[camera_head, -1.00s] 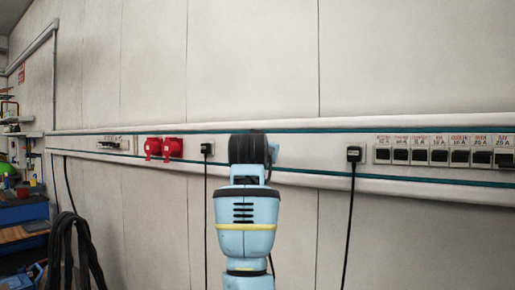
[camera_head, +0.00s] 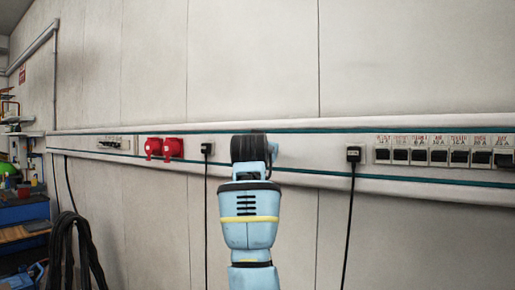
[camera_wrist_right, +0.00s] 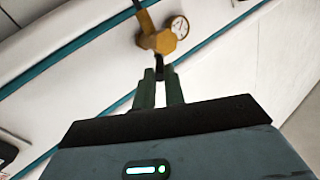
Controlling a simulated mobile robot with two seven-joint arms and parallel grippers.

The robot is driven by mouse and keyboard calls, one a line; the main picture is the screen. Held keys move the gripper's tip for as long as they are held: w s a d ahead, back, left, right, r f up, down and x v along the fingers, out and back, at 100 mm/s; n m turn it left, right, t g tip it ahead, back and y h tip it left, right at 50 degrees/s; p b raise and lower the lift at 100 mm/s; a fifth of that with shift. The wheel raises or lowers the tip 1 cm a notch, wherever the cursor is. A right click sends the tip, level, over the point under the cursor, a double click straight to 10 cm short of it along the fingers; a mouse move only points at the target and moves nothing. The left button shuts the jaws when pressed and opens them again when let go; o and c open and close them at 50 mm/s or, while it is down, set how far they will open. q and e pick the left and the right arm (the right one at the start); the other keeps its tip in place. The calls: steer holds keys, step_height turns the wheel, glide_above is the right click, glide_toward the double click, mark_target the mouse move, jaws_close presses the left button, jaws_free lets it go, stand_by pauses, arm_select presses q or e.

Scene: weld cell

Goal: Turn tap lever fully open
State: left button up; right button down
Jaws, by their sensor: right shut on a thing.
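In the right wrist view, a brass tap body (camera_wrist_right: 160,40) with a round white gauge (camera_wrist_right: 180,27) stands out from the wall rail. A dark lever (camera_wrist_right: 160,66) reaches from the tap body toward my fingers, and its end is between them. My right gripper (camera_wrist_right: 160,78) is shut on this lever; the fingertips partly hide it. In the head view, my light blue right arm covers the tap, and the gripper and lever are hidden behind it. My left gripper is in neither view.
A wall rail (camera_head: 300,154) carries red sockets (camera_head: 163,148), black plugs (camera_head: 353,155) on hanging cords and a row of switches (camera_head: 445,155) at right. Dark cables (camera_head: 75,250) hang at lower left near a blue workbench (camera_head: 22,212). The wall above is bare.

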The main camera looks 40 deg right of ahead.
steer(key=shift+w, duration=0.1)
